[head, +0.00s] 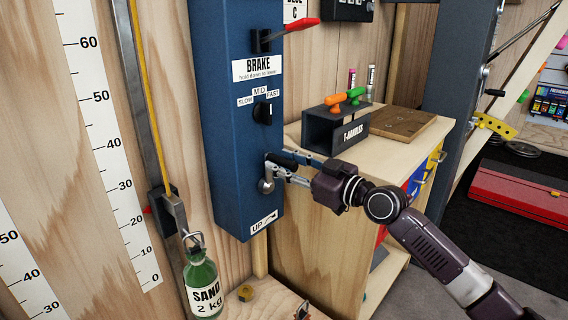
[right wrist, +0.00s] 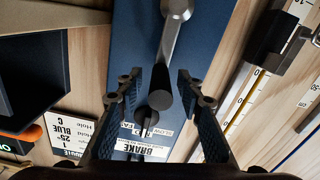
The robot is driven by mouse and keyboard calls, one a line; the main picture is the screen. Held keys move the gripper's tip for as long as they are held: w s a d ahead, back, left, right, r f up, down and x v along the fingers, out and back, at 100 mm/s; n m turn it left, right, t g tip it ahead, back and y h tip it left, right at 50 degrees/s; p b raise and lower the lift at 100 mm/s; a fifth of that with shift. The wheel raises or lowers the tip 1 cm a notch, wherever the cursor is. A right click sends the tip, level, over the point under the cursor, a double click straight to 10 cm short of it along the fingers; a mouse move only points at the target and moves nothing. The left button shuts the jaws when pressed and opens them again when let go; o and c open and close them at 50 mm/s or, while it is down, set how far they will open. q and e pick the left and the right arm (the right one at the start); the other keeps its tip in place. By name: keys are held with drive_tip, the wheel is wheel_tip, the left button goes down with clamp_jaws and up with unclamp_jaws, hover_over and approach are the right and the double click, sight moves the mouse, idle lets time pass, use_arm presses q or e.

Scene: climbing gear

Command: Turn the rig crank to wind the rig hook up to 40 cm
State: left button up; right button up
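The rig is a tall blue column (head: 225,110) with a crank (head: 266,185) low on its front, above an "UP" arrow label. My right gripper (head: 281,165) is at the crank. In the right wrist view its fingers (right wrist: 160,88) are open, with the crank's dark handle (right wrist: 160,82) between them and gaps showing on both sides. The rig hook (head: 192,240) hangs at left and carries a green bottle (head: 202,285) marked "SAND 2 kg". A red pointer (head: 147,210) sits near the 20 mark of the ruler (head: 110,150). My left gripper is not in view.
A brake lever with a red handle (head: 291,30) and a speed knob (head: 263,112) sit above the crank.

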clamp_jaws()
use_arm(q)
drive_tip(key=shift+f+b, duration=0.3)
use_arm(e)
drive_tip(key=shift+w+d+m, duration=0.2)
drive_tip(key=shift+d+m, duration=0.05)
drive_tip(key=shift+m, duration=0.15)
drive_tip(key=shift+w+d+f+m+b, duration=0.15)
drive_tip(key=shift+w+d+m+b, duration=0.3)
drive_tip(key=shift+m, duration=0.25)
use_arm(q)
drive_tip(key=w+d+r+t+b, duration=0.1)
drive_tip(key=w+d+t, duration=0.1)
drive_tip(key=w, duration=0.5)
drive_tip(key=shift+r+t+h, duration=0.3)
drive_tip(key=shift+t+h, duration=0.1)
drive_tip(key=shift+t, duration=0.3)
use_arm(e)
drive_tip(key=shift+w+d+f+m, duration=0.3)
drive_tip(key=shift+w+d+m, duration=0.35)
drive_tip(key=shift+m, duration=0.55)
drive_tip(key=shift+w+d+f+m, duration=0.3)
drive_tip(key=shift+w+d+m, duration=0.3)
drive_tip(key=shift+m, duration=0.6)
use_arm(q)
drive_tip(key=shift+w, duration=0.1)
use_arm(e)
drive_tip(key=shift+d, duration=0.1)
